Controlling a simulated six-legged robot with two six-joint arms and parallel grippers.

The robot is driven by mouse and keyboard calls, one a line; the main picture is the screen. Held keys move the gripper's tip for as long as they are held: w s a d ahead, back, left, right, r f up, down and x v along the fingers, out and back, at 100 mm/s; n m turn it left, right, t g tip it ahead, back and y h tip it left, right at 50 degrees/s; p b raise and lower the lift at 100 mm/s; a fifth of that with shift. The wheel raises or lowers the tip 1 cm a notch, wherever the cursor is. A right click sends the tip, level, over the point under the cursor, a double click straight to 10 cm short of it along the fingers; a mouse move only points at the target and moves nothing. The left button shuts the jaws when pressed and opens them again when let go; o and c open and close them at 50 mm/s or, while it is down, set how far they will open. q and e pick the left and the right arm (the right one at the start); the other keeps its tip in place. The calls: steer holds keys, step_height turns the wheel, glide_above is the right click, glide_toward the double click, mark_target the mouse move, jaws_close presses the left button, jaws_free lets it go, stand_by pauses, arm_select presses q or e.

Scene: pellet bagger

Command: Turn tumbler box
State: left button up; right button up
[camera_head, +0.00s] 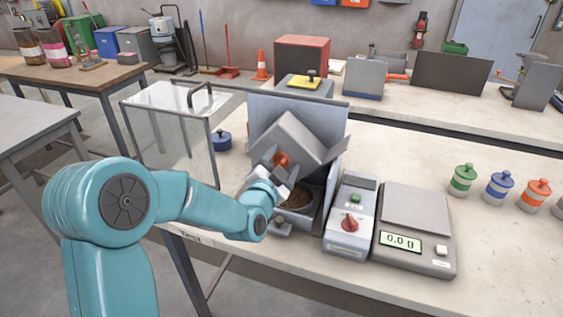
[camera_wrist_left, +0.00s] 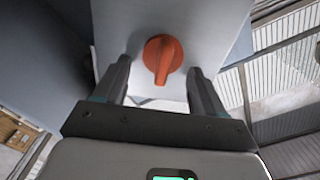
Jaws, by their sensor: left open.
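The tumbler box (camera_head: 290,140) is a grey box set tilted inside a grey open housing (camera_head: 325,112) on the table. An orange knob (camera_head: 281,160) sits on its front face. My left gripper (camera_head: 277,172) is at the front of the box, by the knob. In the left wrist view the orange knob (camera_wrist_left: 162,58) stands between and just beyond the two fingertips of my open left gripper (camera_wrist_left: 158,85), with gaps on both sides. Below the box, a bin (camera_head: 300,197) holds brown pellets, partly hidden by my gripper. My right gripper is not in view.
A clear guard panel (camera_head: 175,135) with a dark handle stands open on the left. A control box (camera_head: 350,215) with a green button and red knob and a scale (camera_head: 415,225) reading 0.0 g stand to the right. Several coloured jars (camera_head: 498,187) are further right, with bare table between.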

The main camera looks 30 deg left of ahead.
arm_select(q)
jaws_close()
steer(key=shift+f+n+b, duration=0.1)
steer(key=shift+n+b, duration=0.2)
steer(key=shift+b, duration=0.45)
steer(key=n+b, duration=0.4)
steer(key=b, duration=0.1)
steer(key=a+n+b, duration=0.1)
steer(key=n+b, duration=0.4)
steer(key=b, duration=0.1)
steer(key=a+n+b, duration=0.1)
steer(key=n+b, duration=0.4)
steer(key=b, duration=0.1)
steer(key=shift+s, duration=0.25)
steer(key=n+b, duration=0.2)
steer(key=n, duration=0.1)
steer(key=n+b, duration=0.2)
steer(key=shift+a+f, duration=0.25)
steer(key=shift+f, duration=0.05)
steer(key=n+b, duration=0.2)
steer(key=n, duration=0.1)
steer(key=shift+s+a+f+n, duration=0.1)
steer(key=shift+f+n, duration=0.05)
steer(key=shift+n, duration=0.15)
steer(key=shift+n+b, duration=0.5)
steer(key=shift+n, duration=0.6)
